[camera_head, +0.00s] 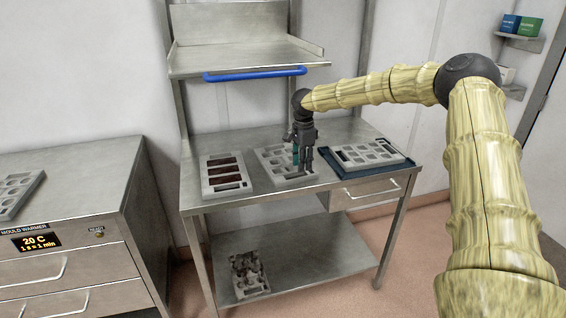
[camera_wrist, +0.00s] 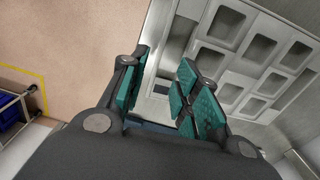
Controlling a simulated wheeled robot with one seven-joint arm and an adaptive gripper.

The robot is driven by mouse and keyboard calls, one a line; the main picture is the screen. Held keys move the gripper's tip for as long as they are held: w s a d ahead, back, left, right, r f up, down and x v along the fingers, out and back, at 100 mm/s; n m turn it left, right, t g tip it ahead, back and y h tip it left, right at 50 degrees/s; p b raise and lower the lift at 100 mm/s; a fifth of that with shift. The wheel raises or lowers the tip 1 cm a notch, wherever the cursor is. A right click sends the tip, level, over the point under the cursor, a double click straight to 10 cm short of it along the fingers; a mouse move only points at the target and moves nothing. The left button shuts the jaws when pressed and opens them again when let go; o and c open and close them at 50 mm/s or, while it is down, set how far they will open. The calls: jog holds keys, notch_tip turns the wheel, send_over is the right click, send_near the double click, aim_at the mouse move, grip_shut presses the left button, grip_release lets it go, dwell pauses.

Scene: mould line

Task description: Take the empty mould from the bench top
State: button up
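A pale grey empty mould (camera_head: 272,158) with several square cavities lies in the middle of the steel bench top (camera_head: 232,203). My gripper (camera_head: 302,166) points down over its right part and hides some of it. In the wrist view the mould (camera_wrist: 232,52) fills the upper right, with its cavities bare. The green-padded fingers of my gripper (camera_wrist: 158,98) are apart there, beside the mould's end. I see nothing clamped between them. Whether the fingertips touch the mould, I cannot tell.
A mould with dark filling (camera_head: 224,171) lies left of the empty one. Another pale mould (camera_head: 366,152) rests on a blue tray (camera_head: 345,171) at right. A shelf with a blue rail (camera_head: 255,75) hangs above. A mould warmer (camera_head: 75,235) stands left; a soiled mould (camera_head: 249,275) lies below.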

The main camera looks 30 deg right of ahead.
jog(key=shift+s+a+f, duration=0.1)
jog(key=shift+s+f, duration=0.1)
jog(key=shift+f, duration=0.4)
jog(key=shift+w+f+p, duration=0.1)
jog(key=shift+f+p, duration=0.55)
jog(key=shift+f, duration=1.6)
jog(key=shift+c, duration=0.3)
grip_shut()
